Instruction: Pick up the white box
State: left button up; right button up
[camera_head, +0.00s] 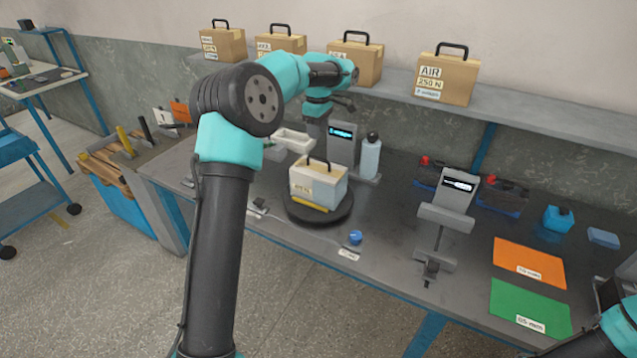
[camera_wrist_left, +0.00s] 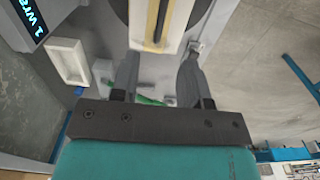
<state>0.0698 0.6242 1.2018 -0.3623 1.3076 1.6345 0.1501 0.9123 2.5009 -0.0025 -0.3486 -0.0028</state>
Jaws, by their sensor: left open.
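The white box (camera_head: 318,190), with a tan top, a label and a black handle, stands upright on a round dark turntable (camera_head: 330,217). In the left wrist view the box (camera_wrist_left: 174,38) shows from above, with its dark handle running along its length. My left gripper (camera_head: 316,132) is above and behind the box in the head view. In the left wrist view its fingers (camera_wrist_left: 157,62) are spread and empty, with the box just beyond the tips. I cannot tell the exact gap.
A white tray (camera_head: 291,139), a lit display (camera_head: 342,133) and a white bottle (camera_head: 370,158) stand close to the box. A grey fixture (camera_head: 447,215) is to the right. Orange (camera_head: 530,262) and green (camera_head: 530,304) mats lie farther right. Several tan cases line the back shelf (camera_head: 540,112).

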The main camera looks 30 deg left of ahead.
pick_arm(q)
send_over(318, 159)
jog(key=f, duration=0.6)
jog(key=shift+w+a, duration=0.15)
jog(key=shift+w, duration=0.1)
jog(key=shift+f, duration=2.6)
grip_shut()
jog(key=shift+r, duration=0.15)
